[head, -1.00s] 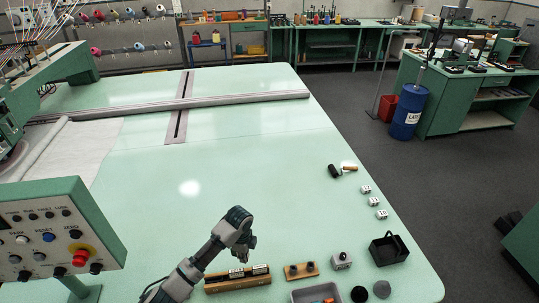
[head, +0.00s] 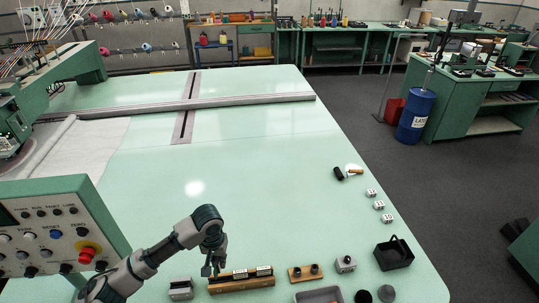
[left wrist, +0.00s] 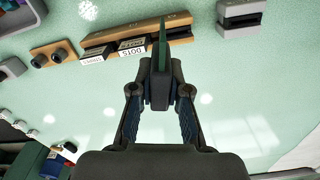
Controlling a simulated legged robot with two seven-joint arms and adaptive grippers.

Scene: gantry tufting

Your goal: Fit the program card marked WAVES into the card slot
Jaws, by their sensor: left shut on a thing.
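My left gripper (head: 212,270) points down at the left end of the wooden card rack (head: 242,285). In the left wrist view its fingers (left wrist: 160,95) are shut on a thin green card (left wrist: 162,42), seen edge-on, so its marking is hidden. The card overlaps the rack (left wrist: 110,33) in this view; I cannot tell whether it is clear of it. Two other cards stand in the rack, one (left wrist: 131,47) marked DOTS. A grey slotted block (head: 181,288), probably the card slot, stands left of the rack; it also shows in the left wrist view (left wrist: 241,18). My right gripper is not in view.
A control panel (head: 55,235) with a red button stands at the left. Right of the rack are a wooden block with two black knobs (head: 304,273), a small grey box (head: 346,264), a grey tray (head: 318,295) and a black bin (head: 394,254).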

